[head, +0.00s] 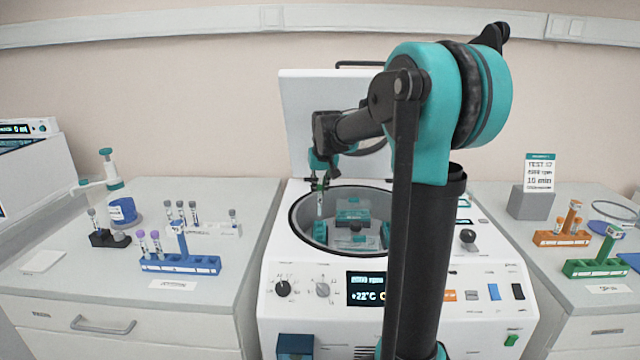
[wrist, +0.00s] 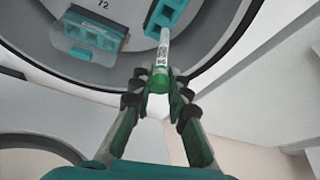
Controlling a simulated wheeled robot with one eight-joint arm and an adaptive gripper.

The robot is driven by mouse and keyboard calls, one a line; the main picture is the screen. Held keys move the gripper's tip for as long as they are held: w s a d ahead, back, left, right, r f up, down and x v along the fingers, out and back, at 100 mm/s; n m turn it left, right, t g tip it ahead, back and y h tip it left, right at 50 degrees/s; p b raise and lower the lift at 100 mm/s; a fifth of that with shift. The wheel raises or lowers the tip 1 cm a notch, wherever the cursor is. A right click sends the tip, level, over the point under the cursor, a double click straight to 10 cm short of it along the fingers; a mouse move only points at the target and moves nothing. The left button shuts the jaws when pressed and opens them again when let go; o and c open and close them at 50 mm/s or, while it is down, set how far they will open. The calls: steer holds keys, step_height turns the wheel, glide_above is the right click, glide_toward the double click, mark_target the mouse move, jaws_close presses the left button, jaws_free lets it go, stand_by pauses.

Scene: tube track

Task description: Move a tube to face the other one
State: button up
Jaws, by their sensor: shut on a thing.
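My gripper (head: 321,184) is shut on a green-capped tube (head: 320,204) above the left part of the open centrifuge's bowl (head: 297,222). In the wrist view my gripper (wrist: 160,98) has its fingers on both sides of the green cap, and the tube (wrist: 163,55) points away from me. The tube's far end overlaps a teal bucket (wrist: 168,12); I cannot tell whether it is inside or above it. Another teal bucket (wrist: 92,30), near the mark "72", shows at the upper left. In the head view a teal bucket (head: 352,215) sits at the back. I cannot make out the other tube.
The centrifuge lid (head: 300,120) stands open behind the bowl. On the left bench are a blue rack (head: 180,264) with tubes and a white rack (head: 215,229). On the right are an orange rack (head: 562,240) and a green rack (head: 596,268).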

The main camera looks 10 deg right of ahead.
mark_target(320, 210)
steer(key=shift+f, duration=2.25)
steer(key=shift+f, duration=0.75)
steer(key=shift+f, duration=0.25)
steer(key=shift+f, duration=0.5)
steer(key=shift+f, duration=0.35)
steer(key=shift+f, duration=0.85)
steer(key=o, duration=0.9)
